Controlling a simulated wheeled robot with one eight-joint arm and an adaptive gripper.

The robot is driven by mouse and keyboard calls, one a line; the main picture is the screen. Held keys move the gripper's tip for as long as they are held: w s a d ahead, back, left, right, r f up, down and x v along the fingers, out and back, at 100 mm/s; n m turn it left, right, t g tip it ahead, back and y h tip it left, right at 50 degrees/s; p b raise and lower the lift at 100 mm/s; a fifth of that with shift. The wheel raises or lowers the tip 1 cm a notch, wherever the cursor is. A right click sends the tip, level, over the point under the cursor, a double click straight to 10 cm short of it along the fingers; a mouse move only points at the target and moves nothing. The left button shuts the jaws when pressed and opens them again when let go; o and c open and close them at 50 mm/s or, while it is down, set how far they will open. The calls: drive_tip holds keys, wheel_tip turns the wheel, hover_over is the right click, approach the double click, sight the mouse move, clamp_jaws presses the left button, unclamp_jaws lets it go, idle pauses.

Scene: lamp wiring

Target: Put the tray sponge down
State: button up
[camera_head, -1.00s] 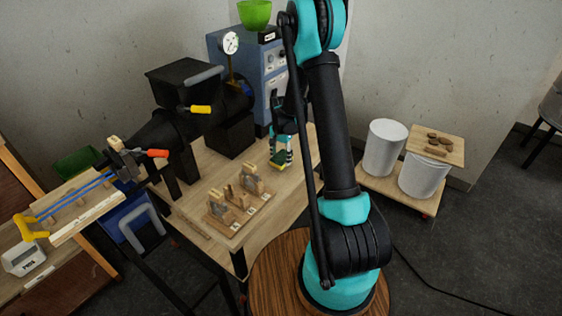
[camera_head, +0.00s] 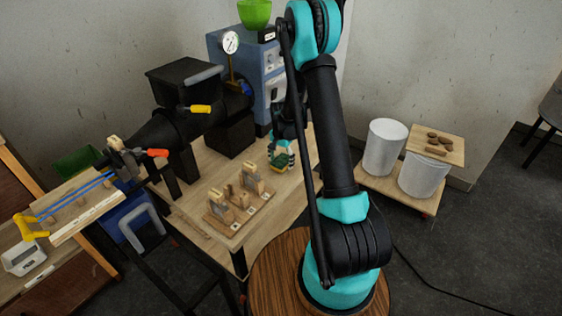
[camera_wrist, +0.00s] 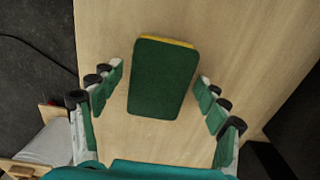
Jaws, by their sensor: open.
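The sponge (camera_wrist: 162,78) is a green pad with a yellow layer showing along its far edge. In the wrist view it lies on the bare wooden table top (camera_wrist: 105,25), between the fingers of my gripper (camera_wrist: 160,92). The fingers are open, with a gap on each side of the sponge. In the head view my gripper (camera_head: 281,158) is low over the right part of the table, beside the blue machine. The sponge (camera_head: 279,166) shows there as a small green and yellow patch at the fingertips.
A wooden rack (camera_head: 238,206) with several upright pieces stands at the table's front. A black machine (camera_head: 185,95) and a blue cabinet (camera_head: 232,55) stand behind. White bins (camera_head: 385,148) are on a low platform to the right.

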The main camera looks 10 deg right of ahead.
sight(281, 161)
wheel_tip(281, 161, up, 12)
drive_tip(key=s+d+r+n+t, duration=0.1)
drive_tip(key=s+d+r+n, duration=0.1)
drive_tip(key=s+r, duration=0.4)
drive_tip(key=s+d+n+t, duration=0.2)
drive_tip(key=s+n, duration=0.5)
drive_tip(key=s, duration=1.6)
drive_tip(key=shift+s+d+f+t, duration=0.25)
drive_tip(key=shift+s+t, duration=0.1)
drive_tip(key=shift+t, duration=0.25)
drive_tip(key=shift+o, duration=0.6)
drive_tip(key=shift+w, duration=0.1)
